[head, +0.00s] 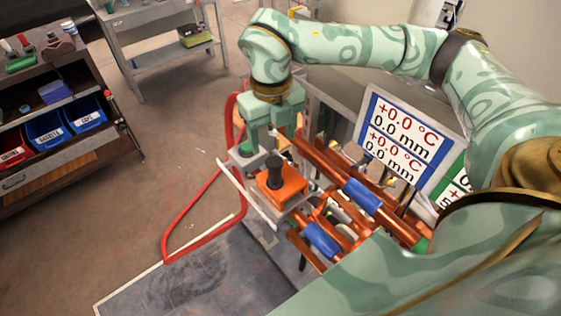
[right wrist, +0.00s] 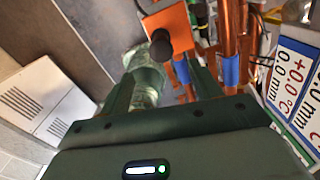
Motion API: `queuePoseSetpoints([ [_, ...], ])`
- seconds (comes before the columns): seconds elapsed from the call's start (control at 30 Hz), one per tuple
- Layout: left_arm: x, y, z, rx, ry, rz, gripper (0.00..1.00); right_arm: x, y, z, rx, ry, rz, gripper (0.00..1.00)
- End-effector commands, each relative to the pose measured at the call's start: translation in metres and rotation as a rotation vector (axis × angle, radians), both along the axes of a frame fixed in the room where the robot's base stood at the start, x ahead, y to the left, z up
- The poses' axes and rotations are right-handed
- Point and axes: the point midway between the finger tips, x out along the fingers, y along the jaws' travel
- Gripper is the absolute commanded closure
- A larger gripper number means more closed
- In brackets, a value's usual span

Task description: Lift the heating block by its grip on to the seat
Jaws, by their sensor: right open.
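The heating block (head: 289,190) is orange with a black upright knob as its grip (head: 274,172). It stands on a grey support beside the copper pipes. The block (right wrist: 178,23) also shows at the top of the right wrist view, with the black grip (right wrist: 160,48) lying between the lines of the fingers. My right gripper (head: 270,138) is open and empty, behind and above the block in the head view, apart from the grip. I cannot tell which part is the seat. My left gripper is not in view.
Copper pipes with blue sleeves (head: 362,197) run close right of the block. A display panel (head: 400,140) reads +0.0 °C and 0.0 mm. A red tube rail (head: 190,212) curves at the left. A cart with bins (head: 45,130) stands far left; the floor between is clear.

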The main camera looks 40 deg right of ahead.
Motion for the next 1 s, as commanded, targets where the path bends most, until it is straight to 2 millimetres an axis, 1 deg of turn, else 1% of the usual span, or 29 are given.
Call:
queuePoseSetpoints([
  [0.03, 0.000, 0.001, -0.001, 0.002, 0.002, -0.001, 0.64, -0.001, 0.000, -0.015, 0.000, 0.006, 0.001, 0.37],
  [0.1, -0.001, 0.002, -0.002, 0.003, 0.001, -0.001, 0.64, -0.001, 0.001, -0.032, 0.001, 0.006, 0.002, 0.37],
  [0.2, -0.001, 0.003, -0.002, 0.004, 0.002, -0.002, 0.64, 0.000, 0.001, -0.053, 0.002, 0.005, 0.001, 0.37],
  [0.3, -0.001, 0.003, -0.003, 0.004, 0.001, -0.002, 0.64, 0.000, 0.001, -0.065, 0.003, 0.002, 0.003, 0.37],
  [0.47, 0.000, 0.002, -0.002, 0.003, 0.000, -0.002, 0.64, 0.001, 0.000, -0.077, 0.003, 0.002, 0.002, 0.37],
  [0.7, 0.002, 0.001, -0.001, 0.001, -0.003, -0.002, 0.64, 0.003, -0.003, -0.115, 0.003, 0.003, 0.002, 0.37],
  [0.8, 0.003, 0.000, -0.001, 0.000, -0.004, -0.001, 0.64, 0.003, -0.003, -0.123, 0.004, 0.002, 0.003, 0.37],
  [1.0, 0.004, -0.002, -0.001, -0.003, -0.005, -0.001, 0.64, 0.003, -0.003, -0.124, 0.004, 0.001, 0.003, 0.37],
])
